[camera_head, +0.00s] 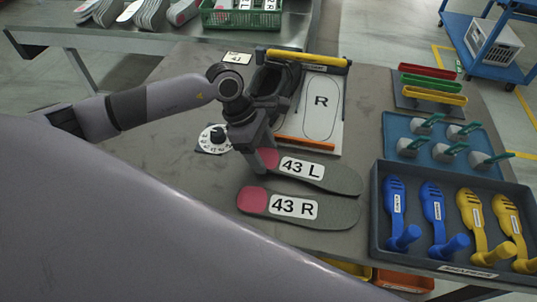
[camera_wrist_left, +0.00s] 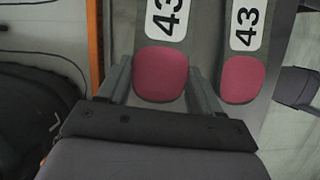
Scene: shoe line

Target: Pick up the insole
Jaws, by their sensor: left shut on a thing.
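The grey insole marked 43 L (camera_head: 330,175) lies near the middle of the table, with a pink heel end at its left. My left gripper (camera_head: 262,160) comes down from above and is shut on this pink heel end. In the left wrist view its fingers (camera_wrist_left: 160,85) stand on both sides of the pink heel (camera_wrist_left: 160,74). I cannot tell whether the insole is raised off the table. The matching insole marked 43 R (camera_head: 335,213) lies beside it, nearer the front, and also shows in the left wrist view (camera_wrist_left: 242,78). My right gripper is not in view.
A board marked R (camera_head: 321,100) with orange and yellow bars stands behind, beside a black shoe (camera_head: 290,78). A white dial (camera_head: 205,140) is to the left. A dark tray (camera_head: 440,262) of blue and yellow shoe forms and a blue tool tray (camera_head: 395,150) fill the right.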

